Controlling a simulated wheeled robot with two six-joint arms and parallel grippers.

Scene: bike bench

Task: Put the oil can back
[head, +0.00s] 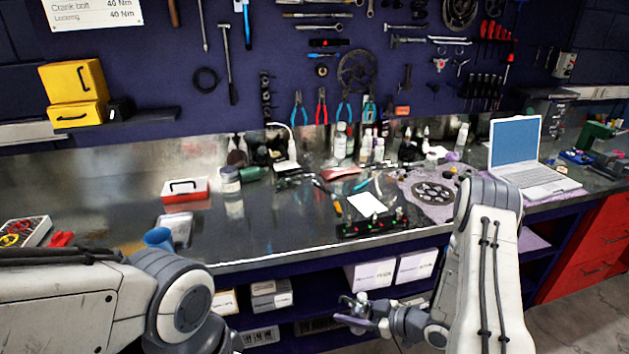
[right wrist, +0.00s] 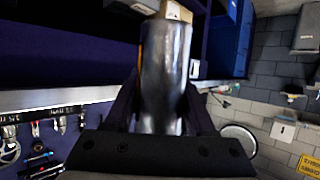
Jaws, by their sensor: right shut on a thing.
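The oil can appears to be the shiny grey metal cylinder (right wrist: 165,75) in the right wrist view. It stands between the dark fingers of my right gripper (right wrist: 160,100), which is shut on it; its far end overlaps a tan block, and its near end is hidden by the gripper. In the head view my right gripper (head: 358,318) is low in front of the bench, below the worktop edge and before the lower shelf. The held can is small there and hard to make out. My left arm comes in from the left, with its gripper out of the picture.
The metal worktop (head: 270,225) has a clear stretch at left centre. A black tray with small parts (head: 372,226) sits at its front edge. Bottles (head: 340,142) stand along the back, a laptop (head: 520,155) at right, a blue cup (head: 158,238) at front left.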

